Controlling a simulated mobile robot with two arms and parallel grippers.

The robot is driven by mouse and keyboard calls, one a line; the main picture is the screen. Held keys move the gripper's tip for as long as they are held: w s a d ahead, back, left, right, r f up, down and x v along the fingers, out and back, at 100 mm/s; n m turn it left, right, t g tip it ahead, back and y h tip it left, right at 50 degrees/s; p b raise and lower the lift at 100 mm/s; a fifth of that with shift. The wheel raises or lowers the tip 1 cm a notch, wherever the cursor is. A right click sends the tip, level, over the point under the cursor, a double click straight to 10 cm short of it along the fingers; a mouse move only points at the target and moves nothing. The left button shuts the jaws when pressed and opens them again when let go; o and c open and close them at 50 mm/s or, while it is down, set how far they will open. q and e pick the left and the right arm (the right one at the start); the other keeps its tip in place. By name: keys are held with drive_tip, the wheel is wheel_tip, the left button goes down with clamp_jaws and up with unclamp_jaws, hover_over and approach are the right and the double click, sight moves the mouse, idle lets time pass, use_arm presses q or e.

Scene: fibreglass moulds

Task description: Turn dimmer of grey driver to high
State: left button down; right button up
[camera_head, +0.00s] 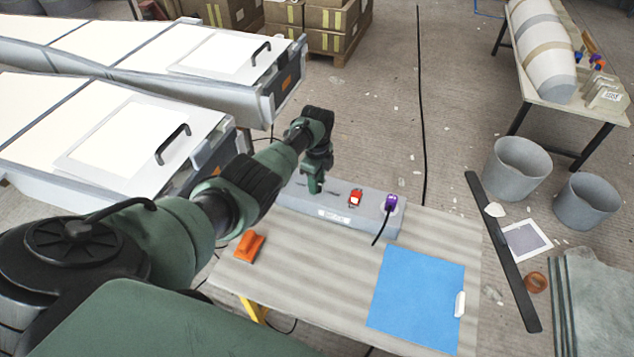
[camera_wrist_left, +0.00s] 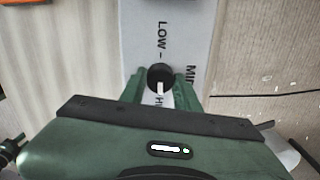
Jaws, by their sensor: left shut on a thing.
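The grey driver (camera_head: 362,222) is a long grey box on the workbench, in the middle of the head view. My left gripper (camera_head: 316,188) reaches down onto its left part. In the left wrist view, the black round dimmer knob (camera_wrist_left: 160,74) sits between the two green fingers of my left gripper (camera_wrist_left: 161,86), which is shut on it. The knob's white mark points down the picture, toward a label starting with "H" that is partly hidden by the gripper. "LOW" is printed above the knob and a partly covered "MI" label is at its right. My right gripper is out of view.
A red switch (camera_head: 355,198) and a purple plug (camera_head: 391,202) with a black cable sit on the driver's right part. An orange block (camera_head: 249,246) and a blue sheet (camera_head: 418,295) lie on the workbench (camera_head: 320,290). White-topped moulds (camera_head: 110,130) stand at the left.

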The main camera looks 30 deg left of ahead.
use_arm(q)
drive_tip(key=shift+m, duration=0.6)
drive_tip(key=c, duration=1)
unclamp_jaws()
drive_tip(key=shift+c, duration=0.2)
drive_tip(key=shift+r+p, duration=0.35)
drive_tip(key=shift+r, duration=3.6)
drive_tip(key=shift+s+a+f, duration=0.1)
